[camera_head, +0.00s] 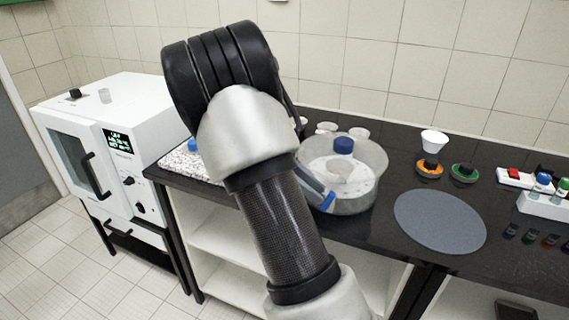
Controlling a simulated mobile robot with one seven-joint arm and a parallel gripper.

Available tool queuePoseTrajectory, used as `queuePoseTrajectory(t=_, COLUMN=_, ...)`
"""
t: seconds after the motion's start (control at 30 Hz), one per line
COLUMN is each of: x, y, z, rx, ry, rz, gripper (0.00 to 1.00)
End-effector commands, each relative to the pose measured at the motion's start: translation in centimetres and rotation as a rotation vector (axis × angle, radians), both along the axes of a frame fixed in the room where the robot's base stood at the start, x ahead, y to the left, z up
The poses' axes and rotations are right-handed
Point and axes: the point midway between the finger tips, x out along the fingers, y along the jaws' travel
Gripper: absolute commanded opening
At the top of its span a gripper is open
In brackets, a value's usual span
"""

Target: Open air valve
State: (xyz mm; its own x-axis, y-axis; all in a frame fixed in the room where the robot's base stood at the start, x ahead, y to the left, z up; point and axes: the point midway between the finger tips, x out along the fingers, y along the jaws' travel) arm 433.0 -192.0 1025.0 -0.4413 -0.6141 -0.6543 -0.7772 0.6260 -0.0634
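No air valve can be made out for certain. A blue part (328,202) shows at the front of the large clear bowl, just right of my arm; I cannot tell whether it is a valve handle. My arm rises through the middle of the view and bends over at a black joint. My gripper is hidden behind the arm, so its fingers and anything in them do not show.
The clear bowl (372,165) holds a blue-capped item. A grey round mat (440,221), a white cup (433,140), orange (429,168) and green (465,172) round items and a white rack (543,206) lie rightward. A white oven (115,150) stands left.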

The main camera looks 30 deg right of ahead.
Motion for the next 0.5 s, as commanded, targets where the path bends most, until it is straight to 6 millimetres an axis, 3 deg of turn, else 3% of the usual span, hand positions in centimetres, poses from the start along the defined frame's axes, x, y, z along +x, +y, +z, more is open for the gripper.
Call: queuePoseTrajectory(t=0.5, x=5.4, y=7.5, z=8.0, rx=0.0, ry=-0.003, rz=0.004, gripper=0.22)
